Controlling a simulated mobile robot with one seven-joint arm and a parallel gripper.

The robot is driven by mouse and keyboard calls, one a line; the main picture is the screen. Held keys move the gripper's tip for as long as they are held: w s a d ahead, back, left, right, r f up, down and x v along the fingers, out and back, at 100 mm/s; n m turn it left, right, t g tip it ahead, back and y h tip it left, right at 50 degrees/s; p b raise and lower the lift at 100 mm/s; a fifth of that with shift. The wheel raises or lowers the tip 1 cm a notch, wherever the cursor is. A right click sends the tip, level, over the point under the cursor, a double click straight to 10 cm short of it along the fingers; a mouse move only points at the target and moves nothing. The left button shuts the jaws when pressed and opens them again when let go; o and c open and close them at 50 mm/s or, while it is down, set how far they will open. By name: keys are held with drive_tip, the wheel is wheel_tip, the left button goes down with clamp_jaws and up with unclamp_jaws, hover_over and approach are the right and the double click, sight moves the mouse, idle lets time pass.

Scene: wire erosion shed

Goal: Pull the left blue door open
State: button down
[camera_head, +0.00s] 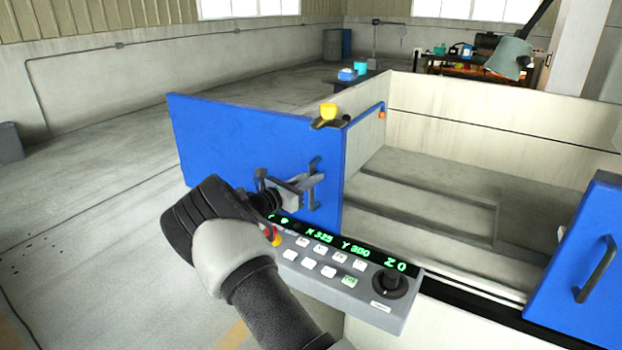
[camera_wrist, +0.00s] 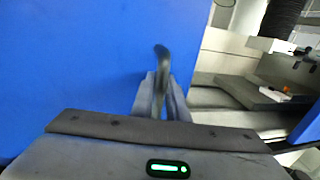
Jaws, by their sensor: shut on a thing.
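The left blue door (camera_head: 240,140) stands to the left of the machine's opening, its inner edge beside the open tank (camera_head: 430,190). It fills the left of the wrist view (camera_wrist: 80,60). Its dark handle (camera_head: 314,180) is on the door's right part. My gripper (camera_head: 308,186) is shut on this handle; in the wrist view the handle (camera_wrist: 162,60) rises between the two fingers. My wrist and arm hide the lower part of the door in the head view. The right blue door (camera_head: 590,255) stands at the right edge with its own handle (camera_head: 595,268).
A grey control panel (camera_head: 340,270) with buttons, a knob and green readouts is just below and right of my gripper. Open floor (camera_head: 90,200) lies left. A workbench (camera_head: 470,60) stands behind.

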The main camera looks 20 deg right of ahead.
drive_tip(key=c, duration=1.7)
unclamp_jaws()
drive_tip(key=v, duration=1.7)
drive_tip(key=shift+s+a+r, duration=0.1)
drive_tip(key=shift+s, duration=0.05)
